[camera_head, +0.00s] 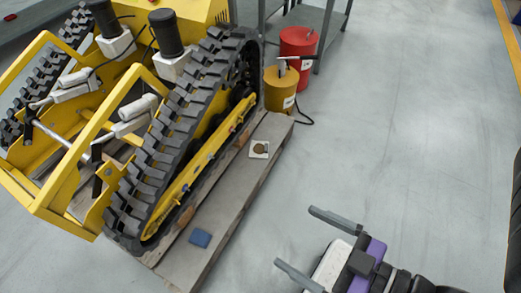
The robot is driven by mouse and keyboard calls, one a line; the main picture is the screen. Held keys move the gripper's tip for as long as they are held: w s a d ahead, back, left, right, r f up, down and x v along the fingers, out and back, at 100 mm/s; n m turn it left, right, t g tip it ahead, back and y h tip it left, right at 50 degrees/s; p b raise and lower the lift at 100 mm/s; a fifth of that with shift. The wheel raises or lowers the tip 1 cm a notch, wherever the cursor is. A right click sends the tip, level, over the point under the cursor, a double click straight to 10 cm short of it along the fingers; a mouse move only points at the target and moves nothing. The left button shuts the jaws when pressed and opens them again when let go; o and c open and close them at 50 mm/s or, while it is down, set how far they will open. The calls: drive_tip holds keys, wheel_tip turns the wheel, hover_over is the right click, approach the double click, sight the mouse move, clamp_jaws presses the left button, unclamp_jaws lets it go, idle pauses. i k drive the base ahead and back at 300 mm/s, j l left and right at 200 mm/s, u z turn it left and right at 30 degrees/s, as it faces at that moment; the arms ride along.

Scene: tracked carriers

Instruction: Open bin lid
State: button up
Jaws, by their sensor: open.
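No clearly recognisable bin lid shows in this view. A red cylindrical container (298,48) stands at the top centre, partly behind a yellow cylindrical container (280,90). Both have flat tops and small white labels. A dark and grey handled item (284,65) is on the yellow one, with a black cord beside it. I cannot tell whether either top is a lid. My gripper (295,236) is at the bottom centre-right, its two grey fingers spread apart and empty. It is well apart from both containers, above bare floor.
A yellow tracked carrier (70,185) with a black track fills the left, on a wooden pallet (215,235). A blue block (200,238) and a small white square item (259,149) lie on the pallet. A grey metal rack (325,30) stands behind. The floor right of centre is clear.

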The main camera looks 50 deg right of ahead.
sight(295, 36)
drive_tip(key=z, duration=1.5)
